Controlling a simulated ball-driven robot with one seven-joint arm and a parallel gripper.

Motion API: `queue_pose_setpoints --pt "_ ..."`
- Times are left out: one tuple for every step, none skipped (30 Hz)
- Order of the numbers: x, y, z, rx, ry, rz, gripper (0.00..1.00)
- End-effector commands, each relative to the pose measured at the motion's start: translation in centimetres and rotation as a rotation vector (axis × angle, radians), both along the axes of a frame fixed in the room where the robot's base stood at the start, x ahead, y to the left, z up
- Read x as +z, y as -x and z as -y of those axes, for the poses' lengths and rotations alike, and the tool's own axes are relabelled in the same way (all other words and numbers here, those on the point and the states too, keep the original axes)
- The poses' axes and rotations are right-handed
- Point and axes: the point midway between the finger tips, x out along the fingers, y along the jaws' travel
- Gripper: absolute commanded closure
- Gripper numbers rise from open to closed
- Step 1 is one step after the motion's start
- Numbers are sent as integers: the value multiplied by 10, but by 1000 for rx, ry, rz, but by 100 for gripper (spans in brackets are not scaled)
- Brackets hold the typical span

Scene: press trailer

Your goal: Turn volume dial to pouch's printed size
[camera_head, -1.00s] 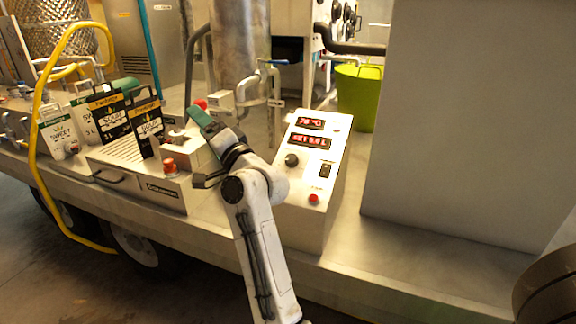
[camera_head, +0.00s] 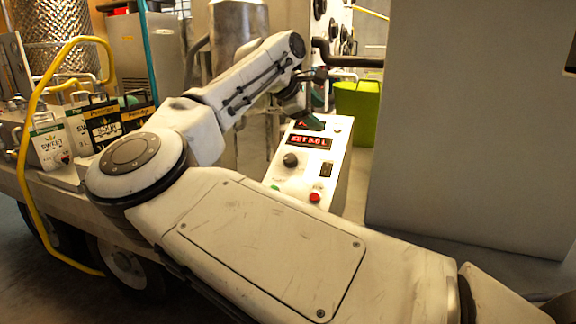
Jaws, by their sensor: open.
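The volume dial (camera_head: 290,160) is a dark round knob on the sloped face of the white control box (camera_head: 333,185). A red-lit display (camera_head: 309,142) sits above it; it seems to start with SET, but its number is too blurred to trust. My gripper (camera_head: 314,106) is open and empty, over the upper part of the box, above and to the right of the dial, and partly covers the upper display. Pouches stand at the left: a white one marked SWEET (camera_head: 50,150) and a black one marked SOUR (camera_head: 104,130). Their printed sizes are too small to read surely.
A red button (camera_head: 314,197) and a dark switch (camera_head: 327,169) are on the box face. My arm crosses the foreground and hides the filling unit. A lime-green bucket (camera_head: 357,108) stands behind. A grey panel (camera_head: 470,120) closes the right side. A yellow hose (camera_head: 35,105) hangs left.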

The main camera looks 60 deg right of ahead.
Motion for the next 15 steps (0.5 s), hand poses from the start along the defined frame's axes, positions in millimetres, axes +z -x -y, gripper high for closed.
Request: queue_pose_setpoints --pt "-12 -14 -11 -7 -84 117 33" --pt "-15 -22 -18 -12 -131 175 33" --pt "-18 -32 -27 -17 -190 243 33" --pt "-19 -39 -33 -21 -229 289 33" --pt "-20 -45 -39 -23 -266 327 33" --pt "-20 -52 -47 -25 -306 370 33" --pt "-20 -56 -51 -26 -332 396 33" --pt "-19 -60 -55 -28 -353 416 33" --pt "-19 -63 -59 -30 -375 437 33" --pt "-19 -65 -61 -30 -386 449 33" --pt "-19 -66 -62 -31 -394 456 33" --pt "-20 -67 -63 -31 -400 461 33" --pt "-22 -68 -62 -32 -403 462 33" --pt "-25 -68 -62 -32 -403 462 33" --pt "-29 -67 -60 -33 -403 460 33"
